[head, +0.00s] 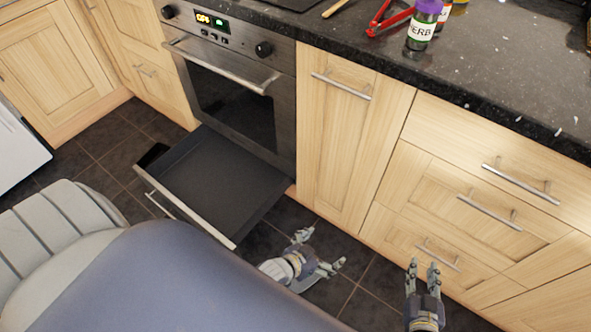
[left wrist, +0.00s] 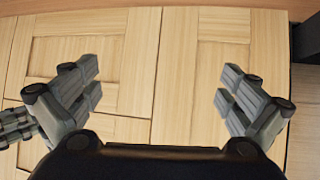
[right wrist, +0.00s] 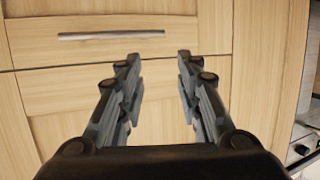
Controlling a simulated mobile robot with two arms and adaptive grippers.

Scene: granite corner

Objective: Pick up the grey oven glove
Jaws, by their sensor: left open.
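I cannot make out a grey oven glove in any view. The drawer (head: 222,188) under the oven is pulled open, and its dark inside looks empty. A small black shape (head: 152,155) shows by the drawer's left side; I cannot tell what it is. My left gripper (head: 318,252) is open and empty, low over the floor to the right of the drawer. In the left wrist view its fingers (left wrist: 162,85) are spread before wooden cabinet fronts. My right gripper (head: 423,264) is open and empty in front of the lower right drawers; its fingers (right wrist: 158,62) are apart.
The oven (head: 235,95) stands behind the open drawer, its door shut. On the dark worktop (head: 480,75) are a herb jar (head: 421,30) and a red-handled tool (head: 385,20). Wooden cupboards and drawers (head: 440,200) with bar handles line the right. My body fills the lower left.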

